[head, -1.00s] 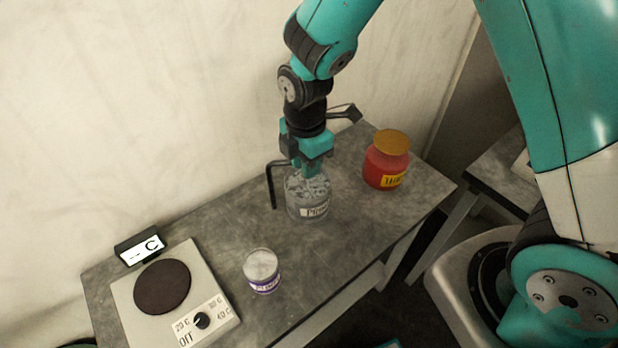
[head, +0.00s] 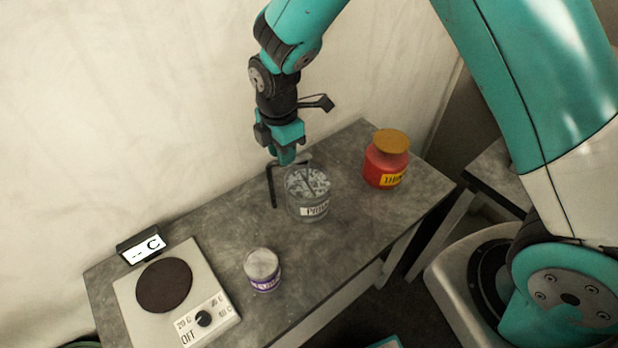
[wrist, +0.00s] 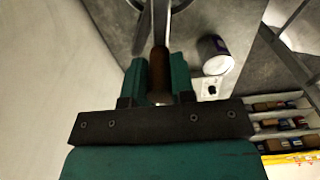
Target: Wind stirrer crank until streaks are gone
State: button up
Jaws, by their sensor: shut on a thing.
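The clear jar (head: 309,211) stands on the grey bench, its label partly readable. Pale streaks (head: 305,184) show in its grey contents. A black bent stand (head: 271,187) rises beside its left side. My gripper (head: 286,158) is above the jar's back left edge. In the wrist view its teal fingers (wrist: 157,78) are shut on the crank's brown handle (wrist: 159,70). A metal crank arm (wrist: 161,22) shows beyond the handle. The fingers hide most of the crank in the head view.
A red jar with an orange lid (head: 387,160) stands right of the clear jar. A white and purple cup (head: 263,270) stands in front. A hotplate (head: 207,270) with its dial at OFF and a display (head: 141,247) are at left. A pale wall stands close behind the bench.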

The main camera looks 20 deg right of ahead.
jog(key=o, duration=0.6)
jog(key=c, duration=0.6)
jog(key=shift+w, duration=0.1)
